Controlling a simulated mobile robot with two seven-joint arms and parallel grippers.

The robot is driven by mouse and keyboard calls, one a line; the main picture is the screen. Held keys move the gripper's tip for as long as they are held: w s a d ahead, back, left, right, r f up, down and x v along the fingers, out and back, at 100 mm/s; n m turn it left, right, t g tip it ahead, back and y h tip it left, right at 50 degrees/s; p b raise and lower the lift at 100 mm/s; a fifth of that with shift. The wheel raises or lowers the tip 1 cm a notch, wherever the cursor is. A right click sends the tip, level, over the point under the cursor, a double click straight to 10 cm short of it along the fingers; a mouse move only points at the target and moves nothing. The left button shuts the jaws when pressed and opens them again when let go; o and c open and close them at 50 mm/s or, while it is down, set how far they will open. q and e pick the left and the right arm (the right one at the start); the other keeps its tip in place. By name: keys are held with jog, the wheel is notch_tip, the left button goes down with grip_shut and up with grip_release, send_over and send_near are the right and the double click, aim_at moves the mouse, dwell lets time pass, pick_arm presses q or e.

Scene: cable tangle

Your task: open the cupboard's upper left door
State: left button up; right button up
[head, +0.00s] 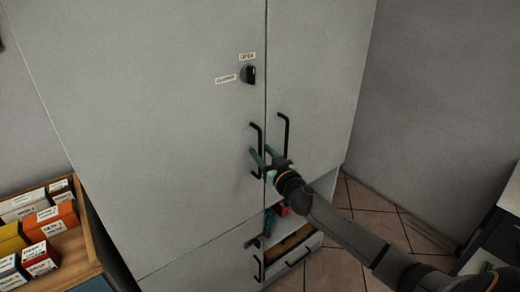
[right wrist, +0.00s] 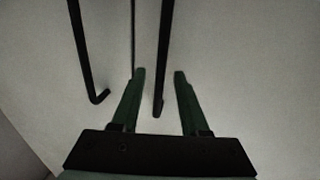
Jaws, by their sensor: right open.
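The cupboard's upper left door (head: 160,110) is a large grey panel, shut flush at the seam beside the right door (head: 315,75). Its black bar handle (head: 259,130) stands upright near the seam. A black knob (head: 250,75) above it stands upright, with an OPEN label over it and another label to its left. My right gripper (head: 260,150) is open, its green fingers on either side of the lower part of that handle. In the right wrist view the handle (right wrist: 163,60) lies between the open fingers (right wrist: 159,73); contact cannot be told. My left gripper is out of view.
The right door's handle (head: 285,130) is close beside, across the seam. Below is an open compartment with coloured items and a drawer (head: 298,258). A wooden shelf (head: 75,245) with labelled boxes stands at left, dark furniture (head: 495,240) at right. Tiled floor (head: 345,270) shows between.

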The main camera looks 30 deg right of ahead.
jog(key=shift+w+d, duration=0.1)
jog(key=shift+w, duration=0.75)
grip_shut()
dwell(0.9)
